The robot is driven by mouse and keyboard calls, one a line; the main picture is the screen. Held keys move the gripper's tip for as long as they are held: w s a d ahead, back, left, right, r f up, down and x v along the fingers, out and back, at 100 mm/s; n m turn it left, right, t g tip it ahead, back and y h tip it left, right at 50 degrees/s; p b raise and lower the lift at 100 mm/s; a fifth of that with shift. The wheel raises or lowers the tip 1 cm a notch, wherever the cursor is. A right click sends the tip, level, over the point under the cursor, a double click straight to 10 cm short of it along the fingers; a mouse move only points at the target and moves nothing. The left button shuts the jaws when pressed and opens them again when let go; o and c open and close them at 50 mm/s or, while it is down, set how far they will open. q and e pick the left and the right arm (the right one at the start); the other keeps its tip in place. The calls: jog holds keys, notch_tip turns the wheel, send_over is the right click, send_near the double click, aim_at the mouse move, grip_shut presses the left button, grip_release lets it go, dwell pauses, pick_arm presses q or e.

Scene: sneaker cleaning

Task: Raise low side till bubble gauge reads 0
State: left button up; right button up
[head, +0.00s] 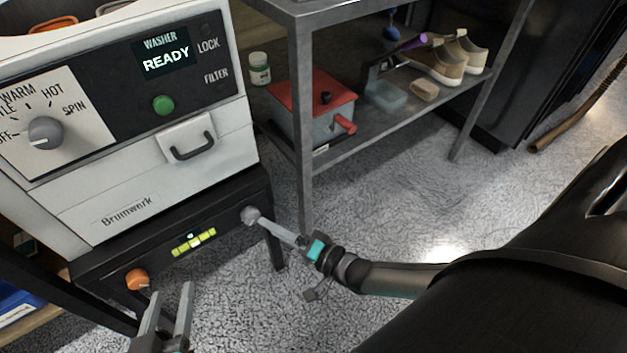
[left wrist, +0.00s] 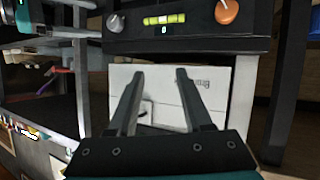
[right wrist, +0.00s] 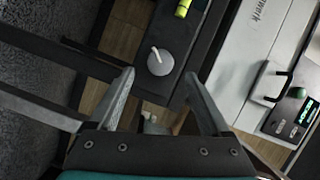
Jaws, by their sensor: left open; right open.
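The bubble gauge (head: 193,242) is a yellow-green vial on the front of the black stand under the washer. It also shows upside down in the left wrist view (left wrist: 165,19), beside a small lit digit resembling 0. Its bubble is too small to place surely. An orange knob (head: 137,279) is left of the gauge and a grey knob (head: 250,215) right of it. My left gripper (head: 170,300) is open and empty below and right of the orange knob. My right gripper (right wrist: 163,95) is open, its fingers close to the grey knob (right wrist: 160,61); I see no grip on it.
The white washer (head: 150,190) reads READY and sits on the black stand (head: 215,240). A metal shelf (head: 390,122) at the back right holds a red-lidded toolbox (head: 312,100), shoes (head: 435,68) and small items. The speckled floor (head: 400,200) between is clear.

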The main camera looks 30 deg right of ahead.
pick_arm(q)
jog(key=s+a+f+g+y+p, duration=0.1)
jog(key=s+a+g+y+p, duration=0.1)
jog(key=a+g, duration=0.3)
jog(key=shift+s+a+y+p, duration=0.3)
jog(key=shift+s+a+y, duration=0.1)
jog(key=shift+y, duration=0.1)
pick_arm(e)
jog(key=v, duration=0.9)
jog(key=shift+s+d, duration=0.15)
jog(key=shift+s, duration=0.2)
jog(key=shift+r, duration=0.1)
